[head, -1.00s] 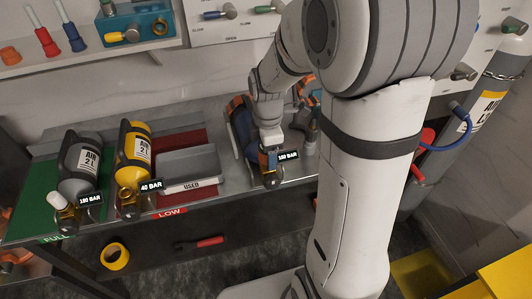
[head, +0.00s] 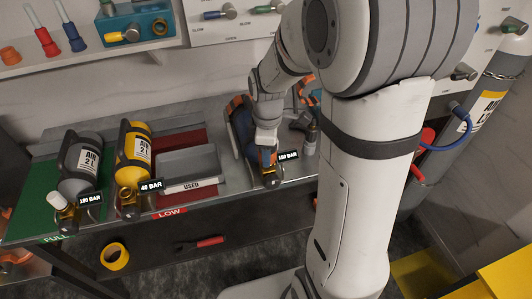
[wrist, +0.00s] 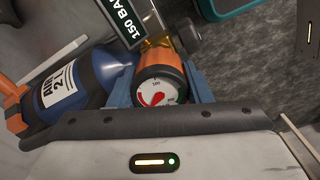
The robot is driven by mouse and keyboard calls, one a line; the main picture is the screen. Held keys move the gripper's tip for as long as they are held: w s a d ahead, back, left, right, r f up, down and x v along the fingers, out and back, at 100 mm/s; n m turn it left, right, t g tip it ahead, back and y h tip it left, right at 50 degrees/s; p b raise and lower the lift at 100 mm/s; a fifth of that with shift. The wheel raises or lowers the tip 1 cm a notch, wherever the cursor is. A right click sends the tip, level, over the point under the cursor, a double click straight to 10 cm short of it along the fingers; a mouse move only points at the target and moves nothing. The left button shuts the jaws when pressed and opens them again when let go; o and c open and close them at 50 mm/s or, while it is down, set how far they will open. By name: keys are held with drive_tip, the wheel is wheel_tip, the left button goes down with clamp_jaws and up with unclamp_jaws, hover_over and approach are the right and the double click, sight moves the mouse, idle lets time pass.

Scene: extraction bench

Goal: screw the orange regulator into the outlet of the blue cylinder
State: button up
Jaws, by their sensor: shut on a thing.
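The blue cylinder (head: 237,128) lies on the bench, right of the grey tray, partly hidden behind my arm. In the wrist view the blue cylinder (wrist: 88,88) shows its AIR 2 L label, with a brass valve (wrist: 158,52) at its neck end. My gripper (head: 268,158) is at that valve end. In the wrist view my gripper (wrist: 168,98) has its blue fingers on both sides of the orange regulator (wrist: 163,68), shut on it. The regulator's round gauge faces the camera. It sits right at the brass valve; how far the threads are engaged is hidden.
A grey fitting (head: 312,138) is close on the right.

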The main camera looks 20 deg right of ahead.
drive_tip(key=m, duration=0.7)
drive_tip(key=shift+m, duration=0.4)
drive_tip(key=o, duration=1.2)
drive_tip(key=shift+c, duration=0.2)
wheel_tip(320, 180, up, 8)
drive_tip(key=shift+f, duration=0.1)
drive_tip(key=s+m+t, duration=0.1)
drive_tip(key=s+m, duration=0.1)
drive_tip(key=s, duration=0.2)
drive_tip(key=s+r+m, duration=0.1)
drive_tip(key=s+m, duration=0.1)
drive_tip(key=s, duration=0.3)
drive_tip(key=s+r+m+t, duration=0.1)
drive_tip(key=s, duration=0.4)
drive_tip(key=shift+a+r+m+t, duration=0.15)
drive_tip(key=shift+m+t, duration=0.15)
drive_tip(key=shift+m, duration=0.1)
